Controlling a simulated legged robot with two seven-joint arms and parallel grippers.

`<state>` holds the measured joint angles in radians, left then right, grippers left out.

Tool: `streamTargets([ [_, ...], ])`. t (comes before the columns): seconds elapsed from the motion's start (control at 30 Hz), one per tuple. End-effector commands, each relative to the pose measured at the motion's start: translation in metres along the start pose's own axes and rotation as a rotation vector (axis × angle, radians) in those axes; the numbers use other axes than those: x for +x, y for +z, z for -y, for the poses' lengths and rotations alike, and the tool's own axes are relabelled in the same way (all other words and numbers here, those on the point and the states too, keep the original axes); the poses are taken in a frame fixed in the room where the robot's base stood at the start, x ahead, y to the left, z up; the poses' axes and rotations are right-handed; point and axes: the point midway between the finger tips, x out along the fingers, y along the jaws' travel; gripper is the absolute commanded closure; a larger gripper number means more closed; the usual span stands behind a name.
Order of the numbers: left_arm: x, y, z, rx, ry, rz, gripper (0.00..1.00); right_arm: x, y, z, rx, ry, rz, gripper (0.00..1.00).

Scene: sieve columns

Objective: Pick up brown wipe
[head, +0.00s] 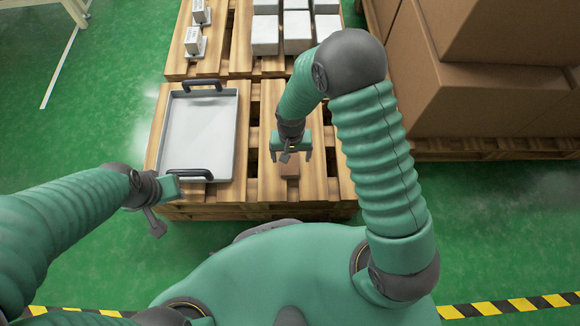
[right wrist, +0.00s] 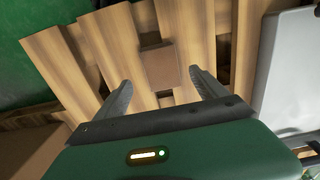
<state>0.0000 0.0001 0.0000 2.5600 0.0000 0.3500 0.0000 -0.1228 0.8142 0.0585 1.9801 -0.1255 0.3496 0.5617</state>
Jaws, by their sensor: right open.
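The brown wipe (head: 290,171) is a small brown block on the slats of the near wooden pallet, right of the grey tray. In the right wrist view the brown wipe (right wrist: 160,68) lies ahead of and between the fingers, with its top face showing. My right gripper (head: 291,157) is above the brown wipe, pointing down, open and empty. In the right wrist view its two fingers (right wrist: 161,80) are spread wide, and I see no contact with the wipe. My left gripper (head: 168,188) is by the tray's near left corner; its fingers are not clear.
A grey tray (head: 228,140) with two black handles lies on the near pallet (head: 250,207). White boxes (head: 265,36) stand on the far pallet, with small items at its left. Large cardboard boxes (head: 470,100) stand at right. Green floor is open at left.

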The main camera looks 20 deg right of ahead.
Motion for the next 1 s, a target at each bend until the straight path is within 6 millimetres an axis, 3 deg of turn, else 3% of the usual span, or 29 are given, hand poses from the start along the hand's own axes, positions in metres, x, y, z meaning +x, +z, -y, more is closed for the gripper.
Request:
streamTargets([
  [0.23,0.040,0.009,0.000,0.000,0.000,0.000,0.64,0.047,0.000,0.003,0.000,0.000,0.001,0.18],
  [0.5,0.039,0.009,0.000,0.000,0.000,0.000,0.64,0.049,-0.001,0.003,0.000,0.000,0.000,0.18],
  [1.0,0.039,0.009,0.000,0.000,0.000,0.000,0.64,0.049,-0.001,0.003,0.000,0.000,0.000,0.82],
])
